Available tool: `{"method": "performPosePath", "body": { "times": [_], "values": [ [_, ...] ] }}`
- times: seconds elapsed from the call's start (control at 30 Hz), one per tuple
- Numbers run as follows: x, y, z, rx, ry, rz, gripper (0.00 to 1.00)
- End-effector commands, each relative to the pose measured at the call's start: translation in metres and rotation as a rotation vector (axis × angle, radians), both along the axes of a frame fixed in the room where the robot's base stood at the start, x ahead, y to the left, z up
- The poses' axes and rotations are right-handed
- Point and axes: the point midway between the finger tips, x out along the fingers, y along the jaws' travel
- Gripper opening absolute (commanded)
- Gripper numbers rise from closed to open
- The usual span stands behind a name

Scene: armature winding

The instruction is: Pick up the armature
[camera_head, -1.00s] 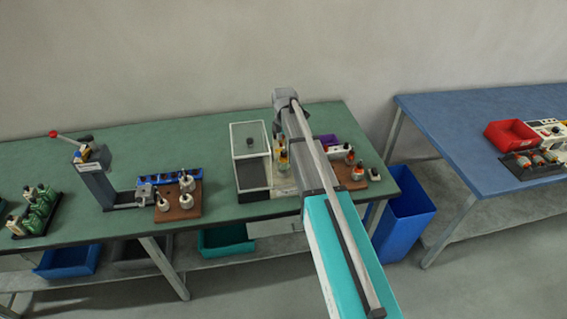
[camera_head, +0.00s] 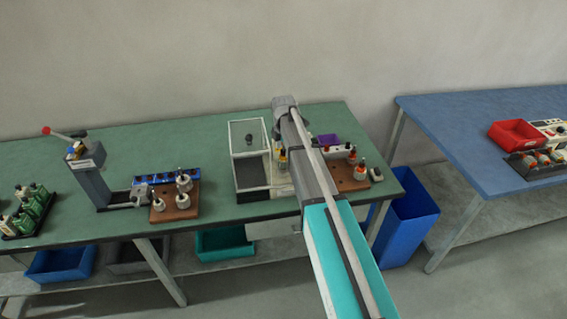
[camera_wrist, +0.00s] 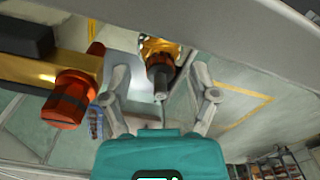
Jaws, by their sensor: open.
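In the wrist view, my gripper (camera_wrist: 160,88) is open, with one finger on each side of an armature-like part. This part (camera_wrist: 160,58) has a copper-yellow body, a dark and orange collar and a grey shaft end pointing toward the gripper. The shaft end lies between the fingers, with gaps visible on both sides; contact cannot be made out. In the head view, my arm reaches over the green bench and hides my gripper. A small yellowish part (camera_head: 282,158) shows beside the arm, next to the white-framed box; I cannot tell if it is the same part.
An orange-red cylinder (camera_wrist: 70,100) is close on the left in the wrist view. The white-framed box (camera_head: 235,150) is left of my arm, and a brown board (camera_head: 349,184) with small parts is right. Another brown board (camera_head: 160,214) holds armature-like parts. Bare bench (camera_head: 215,205) lies between.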

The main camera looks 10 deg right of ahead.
Motion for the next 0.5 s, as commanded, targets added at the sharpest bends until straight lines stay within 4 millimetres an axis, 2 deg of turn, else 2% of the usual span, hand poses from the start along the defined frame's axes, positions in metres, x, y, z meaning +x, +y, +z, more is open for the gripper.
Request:
{"method": "performPosePath", "body": {
  "times": [0.43, 0.47, 0.5],
  "values": [
    [0.0000, -0.0001, 0.0004, 0.000, 0.000, 0.000, 0.76],
    [0.0000, -0.0001, 0.0004, 0.000, 0.000, 0.000, 0.74],
    [0.0000, -0.0001, 0.0004, 0.000, 0.000, 0.000, 0.67]
  ]
}}
